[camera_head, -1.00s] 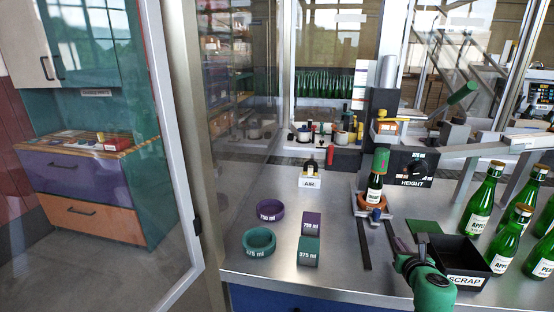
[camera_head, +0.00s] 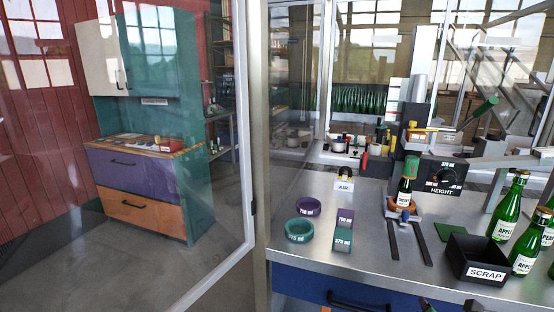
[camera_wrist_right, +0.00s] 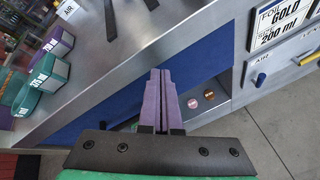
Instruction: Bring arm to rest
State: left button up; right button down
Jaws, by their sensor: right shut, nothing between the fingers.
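My right gripper (camera_head: 427,303) shows only in part at the bottom edge of the head view, low in front of the bench. In the right wrist view its two purple fingers (camera_wrist_right: 160,98) are together with nothing between them, pointing at the blue bench front. My left gripper is in neither view. A green bottle with a green foil on its neck (camera_head: 405,190) stands upright in the orange-brown holder of the capsuling machine (camera_head: 440,175), away from my right gripper.
A steel bench (camera_head: 350,255) carries a black SCRAP bin (camera_head: 480,260), purple and teal rings (camera_head: 300,229), matching blocks (camera_head: 342,242) and several green bottles (camera_head: 508,205) at right. A glass panel (camera_head: 200,220) stands at left. Open floor (camera_wrist_right: 282,140) shows beside the bench.

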jog(key=s+a+f+m+g+y, duration=0.35)
jog(key=s+a+m, duration=0.35)
jog(key=s+m, duration=0.35)
jog(key=s+a+f+m+g+y, duration=0.2)
jog(key=s+a+f+m+g, duration=0.25)
jog(key=s+a+m, duration=0.5)
notch_tip(320, 180, down, 21)
jog(key=s+d+m+g, duration=0.1)
jog(key=s+d+m, duration=0.1)
jog(key=s+d+f+g, duration=0.1)
jog(key=s+d+f, duration=0.2)
jog(key=s+f, duration=1.3)
jog(key=shift+s+d+f+h, duration=0.15)
jog(key=shift+s+h, duration=0.3)
jog(key=shift+s, duration=0.4)
